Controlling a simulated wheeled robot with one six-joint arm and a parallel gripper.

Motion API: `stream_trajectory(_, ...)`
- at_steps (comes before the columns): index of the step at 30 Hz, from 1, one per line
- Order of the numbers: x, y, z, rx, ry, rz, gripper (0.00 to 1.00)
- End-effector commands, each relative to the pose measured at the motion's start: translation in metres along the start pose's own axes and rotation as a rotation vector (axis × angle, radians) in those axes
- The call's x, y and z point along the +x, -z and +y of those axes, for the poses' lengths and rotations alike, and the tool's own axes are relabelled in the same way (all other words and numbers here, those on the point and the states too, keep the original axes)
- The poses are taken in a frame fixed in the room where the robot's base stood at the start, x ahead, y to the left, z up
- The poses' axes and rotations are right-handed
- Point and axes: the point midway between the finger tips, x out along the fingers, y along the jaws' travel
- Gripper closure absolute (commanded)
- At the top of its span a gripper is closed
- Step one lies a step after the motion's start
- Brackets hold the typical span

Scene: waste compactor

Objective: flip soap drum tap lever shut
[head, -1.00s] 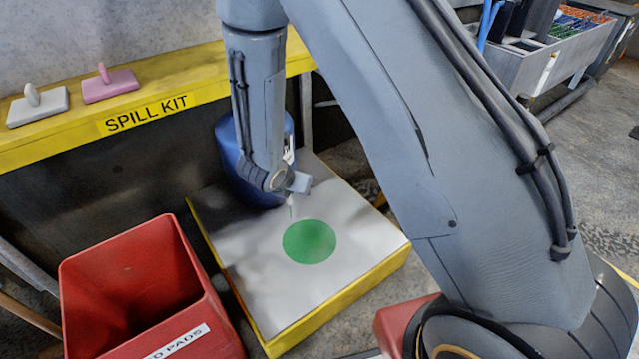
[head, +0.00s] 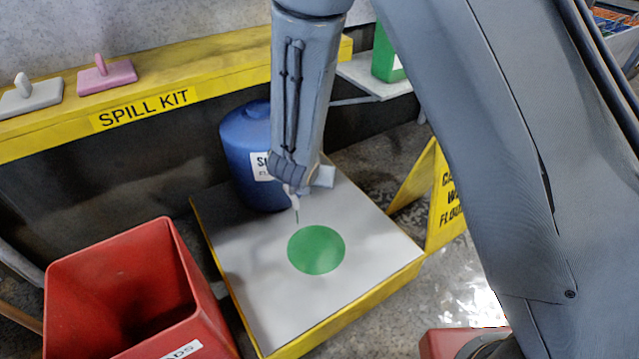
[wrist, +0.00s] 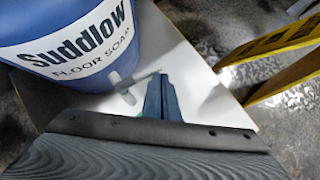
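The blue soap drum (head: 245,150) stands at the back left of a white-topped platform with yellow sides (head: 250,290). In the wrist view the drum (wrist: 75,40) shows its "Suddlow Floor Soap" label. Its pale grey tap (wrist: 122,88) sticks out low on the drum, with a lever pointing right, across the outlet. My gripper (wrist: 163,78) has its fingers together and looks empty. Its tips are at the lever's right end; whether they touch is unclear. In the head view my arm partly hides the drum and tap. A thin green streak hangs below the tap, above a green round patch (head: 316,249).
A red bin (head: 125,290) stands front left. A yellow "Spill Kit" shelf (head: 140,113) runs behind, holding a grey and a pink hand block. A yellow caution sign (head: 440,200) stands right of the platform. A green container (head: 385,55) sits on a back shelf.

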Motion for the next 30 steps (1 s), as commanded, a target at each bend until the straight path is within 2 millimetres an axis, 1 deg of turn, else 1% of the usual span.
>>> stream_trajectory(10, 0.0051, -0.0062, 0.0012, 0.001, 0.000, 0.000, 1.00)
stream_trajectory(30, 0.0039, -0.0061, 0.0001, 0.000, -0.001, 0.000, 1.00)
